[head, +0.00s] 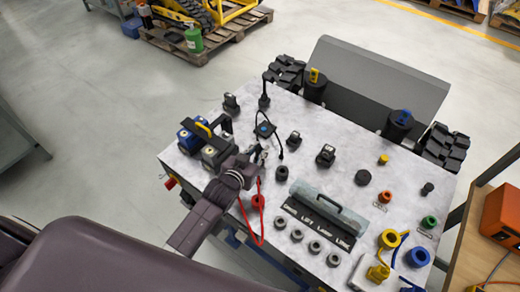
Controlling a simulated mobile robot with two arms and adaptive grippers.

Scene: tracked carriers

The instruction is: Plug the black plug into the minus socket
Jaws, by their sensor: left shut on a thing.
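My left gripper (261,153) reaches over the left part of the grey panel (235,112). It is shut on what looks like the black plug, mostly hidden by the fingers. A thin black cable loops up and down beside the gripper. A dark ring-shaped socket (281,173), which looks like the minus socket, sits just right of and below the gripper, apart from it. I cannot read a minus mark. A red plug or socket (258,201) with a red cable loop stands below the gripper. My right gripper is not in view.
A dark block with a blue top (264,129) stands just behind the gripper. Black, blue and yellow battery-like blocks (205,138) are close on its left. A grey bar with a handle (329,208) and several grey knobs (314,247) are at the front.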

